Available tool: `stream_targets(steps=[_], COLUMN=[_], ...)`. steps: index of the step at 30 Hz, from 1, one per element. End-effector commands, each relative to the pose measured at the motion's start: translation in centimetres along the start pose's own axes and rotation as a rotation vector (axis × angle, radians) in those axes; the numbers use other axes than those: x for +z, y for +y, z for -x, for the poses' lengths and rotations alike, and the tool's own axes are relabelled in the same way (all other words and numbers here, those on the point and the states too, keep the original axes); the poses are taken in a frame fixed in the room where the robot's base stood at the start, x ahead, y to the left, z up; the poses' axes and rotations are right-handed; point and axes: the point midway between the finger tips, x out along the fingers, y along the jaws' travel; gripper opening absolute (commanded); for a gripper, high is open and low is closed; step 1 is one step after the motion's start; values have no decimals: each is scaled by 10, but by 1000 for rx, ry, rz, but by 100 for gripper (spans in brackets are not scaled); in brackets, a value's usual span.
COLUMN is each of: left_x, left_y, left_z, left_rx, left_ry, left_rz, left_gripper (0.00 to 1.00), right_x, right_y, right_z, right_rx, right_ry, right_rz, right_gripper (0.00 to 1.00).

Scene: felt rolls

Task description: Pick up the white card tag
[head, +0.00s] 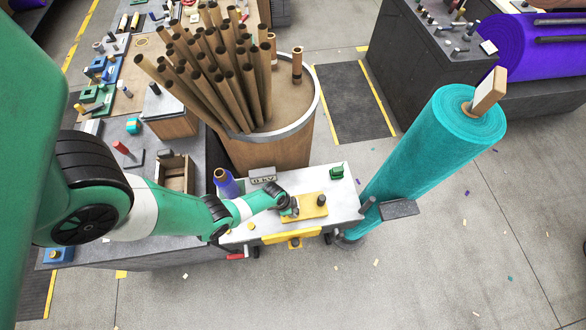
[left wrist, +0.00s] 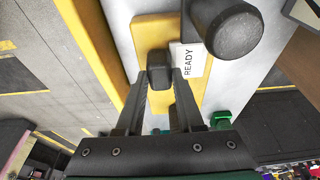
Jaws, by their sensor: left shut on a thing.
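The white card tag (left wrist: 190,61), printed READY, shows in the left wrist view against a yellow board (left wrist: 146,32). A dark block adjoins its left edge and looks like its grip. My left gripper (left wrist: 160,78) is shut on this block, one finger on each side. A dark round peg (left wrist: 235,32) covers part of the card's upper right. In the head view my left gripper (head: 290,210) is at the left end of the yellow board (head: 310,213), and the tag is hard to make out. My right gripper is not in view.
A dark peg (head: 321,200) stands on the board. A purple roll (head: 226,183) is left of my gripper, a green piece (head: 336,173) at the back. A teal felt roll (head: 425,150) stands to the right. A tub of tubes (head: 262,155) is behind.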

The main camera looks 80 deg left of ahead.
Motion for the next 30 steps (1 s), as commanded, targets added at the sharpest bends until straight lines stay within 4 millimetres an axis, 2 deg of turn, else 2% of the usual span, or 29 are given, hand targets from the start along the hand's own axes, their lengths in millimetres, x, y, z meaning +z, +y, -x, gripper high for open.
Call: stream_targets(steps=[11,17,20,25,27,30], left_x=[-1,-10,-10,-11,-5,-2], left_y=[0,0,15,52,76,100], left_z=[6,34,55,103,108,122], left_rx=[0,-2,1,1,3,3], left_ry=[0,2,1,1,-1,-1], left_rz=[0,-1,-6,-10,-15,-15], left_gripper=[0,0,0,0,0,0], right_x=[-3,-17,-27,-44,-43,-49], right_y=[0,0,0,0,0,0], right_z=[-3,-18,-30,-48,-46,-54], right_rx=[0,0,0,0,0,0], right_ry=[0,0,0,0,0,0], right_rz=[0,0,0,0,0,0], right_gripper=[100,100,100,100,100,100])
